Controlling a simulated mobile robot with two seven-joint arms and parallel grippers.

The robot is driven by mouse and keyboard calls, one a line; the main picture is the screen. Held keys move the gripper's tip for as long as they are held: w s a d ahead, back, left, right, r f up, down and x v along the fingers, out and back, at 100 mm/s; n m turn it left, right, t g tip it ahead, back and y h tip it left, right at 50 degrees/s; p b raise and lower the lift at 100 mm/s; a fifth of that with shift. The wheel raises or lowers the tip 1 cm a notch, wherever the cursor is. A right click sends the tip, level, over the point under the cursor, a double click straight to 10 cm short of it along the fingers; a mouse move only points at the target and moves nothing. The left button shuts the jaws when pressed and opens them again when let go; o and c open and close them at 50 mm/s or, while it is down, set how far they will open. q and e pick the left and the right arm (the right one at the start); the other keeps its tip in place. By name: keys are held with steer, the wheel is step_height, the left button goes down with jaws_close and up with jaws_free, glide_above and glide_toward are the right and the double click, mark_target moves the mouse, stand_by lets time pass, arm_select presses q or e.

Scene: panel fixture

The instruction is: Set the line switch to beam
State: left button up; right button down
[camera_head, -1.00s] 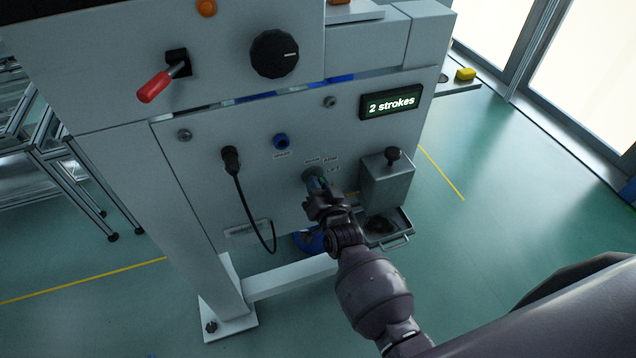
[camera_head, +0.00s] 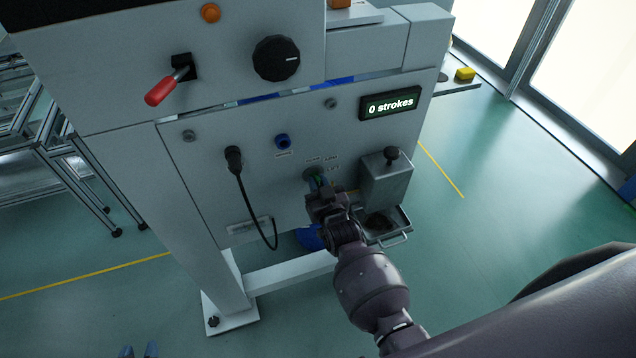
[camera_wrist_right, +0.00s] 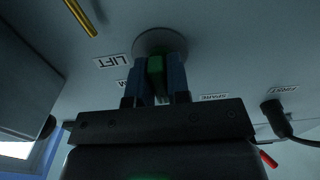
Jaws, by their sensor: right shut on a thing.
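The line switch, a green handle on a round grey base (camera_wrist_right: 156,66), is on the lower panel. My right gripper (camera_head: 318,184) is shut on the green handle, one finger on each side in the right wrist view (camera_wrist_right: 156,80). A LIFT label (camera_wrist_right: 119,62) and a partly hidden label ending in M are beside the base. In the head view the gripper covers much of the switch; I cannot tell which label it points to. Two fingertips of my left gripper (camera_head: 138,351) show apart at the bottom edge, with nothing seen between them.
A small display (camera_head: 390,104) reads "0 strokes". A metal box with a black knob (camera_head: 388,178) stands close right of the switch. A black cable (camera_head: 243,205) hangs left of it. A red lever (camera_head: 165,86) and black dial (camera_head: 276,58) are above.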

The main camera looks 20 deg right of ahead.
steer(key=c, duration=1.2)
jaws_free()
steer(key=shift+o, duration=0.2)
steer(key=shift+s, duration=0.1)
steer(key=s, duration=1)
steer(key=shift+s+d+p, duration=0.15)
steer(key=shift+s+p, duration=0.15)
steer(key=shift+s, duration=0.05)
